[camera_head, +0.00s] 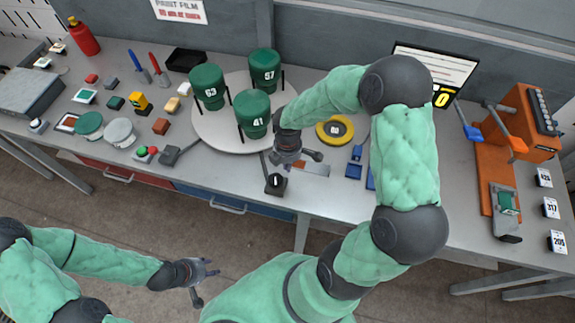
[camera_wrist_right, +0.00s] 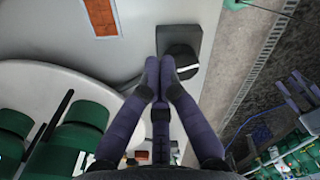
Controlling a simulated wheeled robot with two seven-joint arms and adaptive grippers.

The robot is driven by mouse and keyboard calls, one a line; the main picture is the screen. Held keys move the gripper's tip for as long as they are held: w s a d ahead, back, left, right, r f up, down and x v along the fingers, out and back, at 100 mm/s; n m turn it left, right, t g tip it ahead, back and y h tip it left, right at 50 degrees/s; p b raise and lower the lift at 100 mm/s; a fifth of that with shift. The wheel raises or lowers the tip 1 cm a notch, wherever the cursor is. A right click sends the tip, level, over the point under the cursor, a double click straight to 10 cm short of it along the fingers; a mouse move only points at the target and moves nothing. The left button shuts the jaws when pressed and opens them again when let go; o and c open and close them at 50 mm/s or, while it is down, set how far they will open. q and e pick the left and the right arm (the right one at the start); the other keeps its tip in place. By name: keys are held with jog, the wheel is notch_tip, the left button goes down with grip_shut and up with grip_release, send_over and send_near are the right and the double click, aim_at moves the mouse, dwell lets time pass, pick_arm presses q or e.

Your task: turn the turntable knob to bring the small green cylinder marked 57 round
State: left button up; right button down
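The white round turntable (camera_head: 215,133) carries three green cylinders: one marked 57 (camera_head: 264,66) at the back right, one marked 63 (camera_head: 208,85) at the left, and one marked 41 (camera_head: 253,113) at the front. The black knob (camera_head: 276,184) is at the table's front edge; in the right wrist view the knob (camera_wrist_right: 184,66) has a white line. My right gripper (camera_wrist_right: 160,74) is shut, its fingertips together over the knob's near edge; I cannot tell whether they touch it. My left gripper (camera_head: 205,279) is open and empty, in front of the table.
A yellow disc (camera_head: 335,130) and blue pieces (camera_head: 354,170) lie right of the turntable. An orange machine (camera_head: 522,125) and a screen (camera_head: 437,68) stand farther right. Several small blocks and tools crowd the table's left side. A red bottle (camera_head: 83,37) stands at the back left.

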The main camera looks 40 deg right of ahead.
jog(key=shift+r+p, duration=0.45)
jog(key=shift+r, duration=0.4)
